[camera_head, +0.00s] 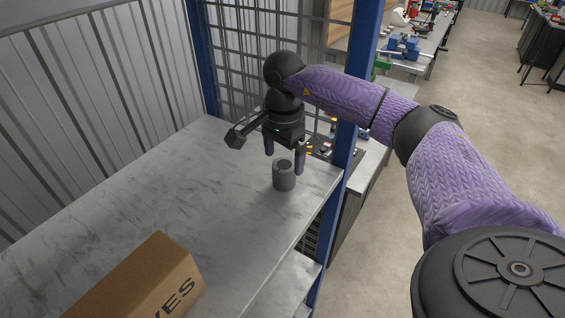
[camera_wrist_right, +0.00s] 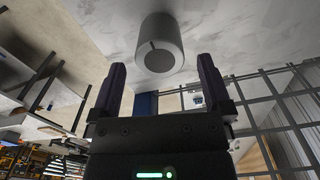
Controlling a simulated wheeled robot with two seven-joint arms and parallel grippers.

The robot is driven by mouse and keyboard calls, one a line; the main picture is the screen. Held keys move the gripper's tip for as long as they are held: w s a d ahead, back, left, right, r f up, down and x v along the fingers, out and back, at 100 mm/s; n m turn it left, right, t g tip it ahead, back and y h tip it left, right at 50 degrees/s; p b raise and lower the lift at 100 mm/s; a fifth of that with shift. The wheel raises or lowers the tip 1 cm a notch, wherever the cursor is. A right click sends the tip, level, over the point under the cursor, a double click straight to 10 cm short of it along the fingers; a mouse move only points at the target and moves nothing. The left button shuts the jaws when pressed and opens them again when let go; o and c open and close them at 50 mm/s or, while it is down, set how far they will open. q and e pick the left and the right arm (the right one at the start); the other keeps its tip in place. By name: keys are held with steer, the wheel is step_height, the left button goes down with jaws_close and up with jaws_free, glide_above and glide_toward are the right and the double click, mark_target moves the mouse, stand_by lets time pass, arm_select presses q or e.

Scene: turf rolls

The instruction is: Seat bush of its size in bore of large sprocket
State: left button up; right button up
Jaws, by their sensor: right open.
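A grey cylinder with a dark top, which looks like a bush (camera_head: 284,180), stands upright on the grey marbled shelf near its far right end. It also shows in the wrist view (camera_wrist_right: 160,45), at the top middle, beyond the fingertips. My right gripper (camera_head: 284,162) points down with its fingers apart, just above and behind the bush in the head view. In the wrist view the open right gripper (camera_wrist_right: 161,70) has nothing between its fingers. I cannot tell whether a finger touches the bush. No large sprocket is in sight. My left gripper is out of view.
A cardboard box (camera_head: 140,280) stands at the front of the shelf (camera_head: 190,180). A blue post (camera_head: 353,130) rises close to the right of the bush, and wire mesh (camera_head: 240,60) closes the far end. The shelf between box and bush is clear.

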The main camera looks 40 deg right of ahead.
steer(key=shift+f, duration=0.95)
jaws_close()
